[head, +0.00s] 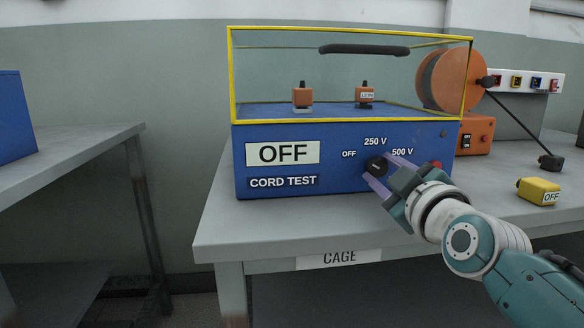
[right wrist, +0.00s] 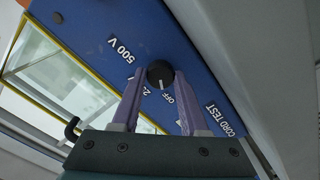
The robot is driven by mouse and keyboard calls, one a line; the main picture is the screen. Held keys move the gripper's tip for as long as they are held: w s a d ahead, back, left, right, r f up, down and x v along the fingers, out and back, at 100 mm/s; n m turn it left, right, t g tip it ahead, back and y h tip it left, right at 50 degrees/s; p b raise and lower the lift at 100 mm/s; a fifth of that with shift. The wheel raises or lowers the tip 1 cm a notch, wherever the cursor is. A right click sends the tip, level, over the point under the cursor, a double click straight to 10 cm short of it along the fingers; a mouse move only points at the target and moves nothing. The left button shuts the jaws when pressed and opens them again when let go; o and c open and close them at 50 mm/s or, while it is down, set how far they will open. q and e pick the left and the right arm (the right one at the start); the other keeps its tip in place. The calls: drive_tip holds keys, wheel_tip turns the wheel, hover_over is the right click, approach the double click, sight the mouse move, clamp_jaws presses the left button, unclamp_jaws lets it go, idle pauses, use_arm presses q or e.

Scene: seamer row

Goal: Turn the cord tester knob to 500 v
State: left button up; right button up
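The cord tester is a blue box (head: 340,185) with a yellow-framed clear cage (head: 350,122) on top. Its black knob (head: 376,166) is on the front, among the OFF, 250 V and 500 V labels. In the right wrist view the white mark on the knob (right wrist: 160,73) points towards the OFF label. A sign (head: 283,153) reads OFF. My right gripper (head: 377,165) is open at the knob, with one purple finger on each side; whether they touch it is unclear. It also shows in the right wrist view (right wrist: 160,72). My left gripper is out of view.
The tester stands on a grey table (head: 270,225) labelled CAGE. Right of it are an orange cord reel (head: 450,80), a black-handled rod and a yellow OFF block (head: 538,190). A red button (head: 436,166) is close to the right gripper.

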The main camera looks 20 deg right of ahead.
clamp_jaws()
